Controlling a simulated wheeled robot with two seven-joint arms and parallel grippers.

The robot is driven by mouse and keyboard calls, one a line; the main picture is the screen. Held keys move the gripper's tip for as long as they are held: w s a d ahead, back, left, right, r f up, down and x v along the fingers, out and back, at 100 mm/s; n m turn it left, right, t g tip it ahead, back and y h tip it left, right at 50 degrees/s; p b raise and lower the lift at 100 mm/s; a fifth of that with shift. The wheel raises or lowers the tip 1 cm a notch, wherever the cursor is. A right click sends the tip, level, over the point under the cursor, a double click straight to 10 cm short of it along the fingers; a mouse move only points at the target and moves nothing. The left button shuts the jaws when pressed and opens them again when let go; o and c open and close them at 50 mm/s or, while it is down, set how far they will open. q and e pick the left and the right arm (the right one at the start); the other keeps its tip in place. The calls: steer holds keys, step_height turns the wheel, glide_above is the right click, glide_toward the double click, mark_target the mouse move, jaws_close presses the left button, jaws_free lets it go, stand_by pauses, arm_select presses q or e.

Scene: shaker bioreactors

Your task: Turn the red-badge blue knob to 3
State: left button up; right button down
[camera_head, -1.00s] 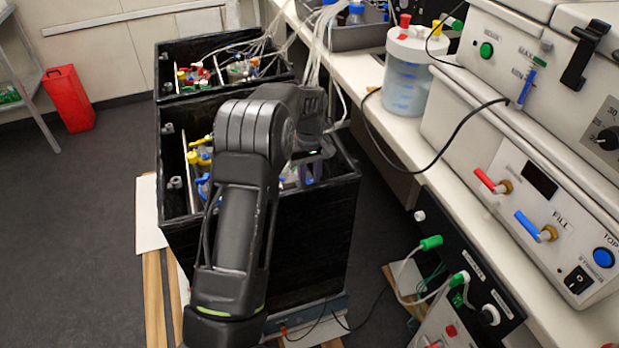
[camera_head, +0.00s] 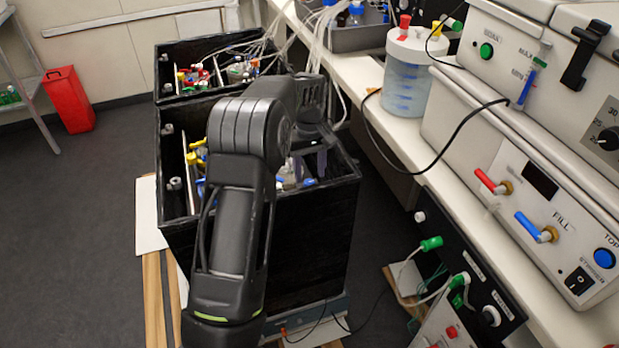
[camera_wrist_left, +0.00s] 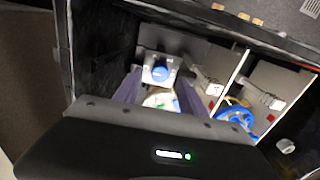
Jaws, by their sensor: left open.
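In the left wrist view a blue knob (camera_wrist_left: 160,73) sits on a pale mount inside the near black box (camera_head: 255,215). No red badge can be made out on it. Two small red marks (camera_wrist_left: 212,105) show further right, near a blue ring-shaped part (camera_wrist_left: 236,115). My left gripper (camera_wrist_left: 159,80) is open, with its two dark purple fingers to either side of the blue knob in that picture; contact cannot be told. In the head view my left gripper (camera_head: 309,165) is over the right part of the box, and my arm hides much of the inside.
The box walls stand close around my left gripper. A second black box (camera_head: 222,85) with tubes lies behind. A bench with a clear jar (camera_head: 407,75) and a control panel (camera_head: 540,200) runs along the right. A red bin (camera_head: 70,98) stands at the far left.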

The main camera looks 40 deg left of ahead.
mark_target(309, 182)
arm_select(q)
step_height(309, 182, up, 5)
steer(key=shift+f, duration=0.2)
stand_by(0.5)
